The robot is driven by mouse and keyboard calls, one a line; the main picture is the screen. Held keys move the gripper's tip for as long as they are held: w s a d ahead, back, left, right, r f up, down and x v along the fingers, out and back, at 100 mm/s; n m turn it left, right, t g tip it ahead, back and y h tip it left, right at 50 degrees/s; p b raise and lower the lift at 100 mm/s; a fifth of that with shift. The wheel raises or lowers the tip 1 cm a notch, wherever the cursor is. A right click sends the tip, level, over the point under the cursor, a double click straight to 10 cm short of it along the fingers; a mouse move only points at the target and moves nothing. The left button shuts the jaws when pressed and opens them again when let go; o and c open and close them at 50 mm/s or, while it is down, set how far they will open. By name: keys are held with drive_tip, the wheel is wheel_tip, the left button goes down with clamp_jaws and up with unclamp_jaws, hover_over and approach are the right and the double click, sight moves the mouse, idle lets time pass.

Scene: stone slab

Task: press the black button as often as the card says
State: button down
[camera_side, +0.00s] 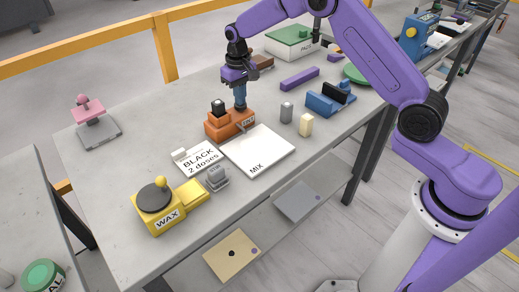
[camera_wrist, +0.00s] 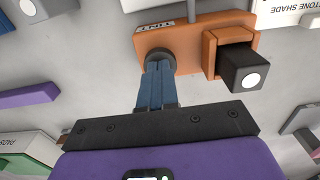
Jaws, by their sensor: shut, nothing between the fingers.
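An orange dispenser (camera_side: 217,128) labelled TINT stands on the slab; it also shows in the wrist view (camera_wrist: 190,38). A black cube with a white dot (camera_wrist: 242,68) sits on its raised block. A dark round button (camera_wrist: 160,55) is on the dispenser's other end. My gripper (camera_side: 240,106) points down with its blue fingers shut and empty, the tips at the round button. I cannot tell whether they touch it or press it down; the fingers hide part of it. A white card (camera_side: 198,158) reads "BLACK 2 doses" and lies in front of the dispenser.
A white MIX board (camera_side: 258,152) lies right of the card. A yellow WAX dispenser (camera_side: 160,212) and a grey stamp-like block (camera_side: 217,178) stand near the front edge. A grey cylinder (camera_side: 286,112), a cream block (camera_side: 306,125) and a blue holder (camera_side: 328,102) stand to the right.

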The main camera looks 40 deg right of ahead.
drive_tip(key=shift+r, duration=2)
drive_tip(key=shift+f, duration=0.45)
drive_tip(key=shift+f, duration=1.6)
drive_tip(key=shift+r, duration=2.05)
wheel_tip(320, 180, up, 6)
